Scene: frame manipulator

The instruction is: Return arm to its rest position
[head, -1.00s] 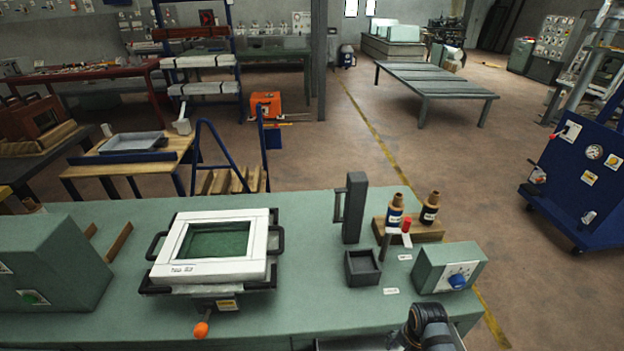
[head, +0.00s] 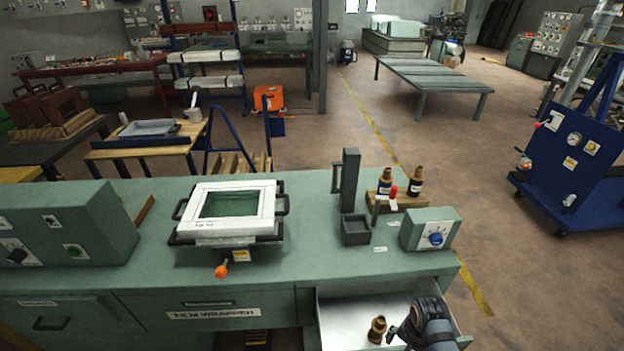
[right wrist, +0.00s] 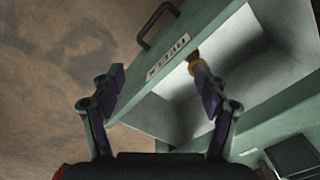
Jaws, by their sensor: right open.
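My right gripper (head: 396,336) is over the open drawer (head: 336,318) at the front right of the green bench. In the right wrist view my right gripper (right wrist: 160,84) has its two fingers spread apart with nothing between them. A brown bottle (head: 377,329) stands in the drawer, apart from the gripper in the head view. It also shows in the right wrist view (right wrist: 194,62), partly hidden behind one finger. My left arm and gripper are not in view.
On the bench (head: 310,255) stand a white frame (head: 238,224), a grey box (head: 356,230), a dark upright block (head: 350,180), two bottles on a wooden stand (head: 408,202) and a control box with a blue knob (head: 430,231).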

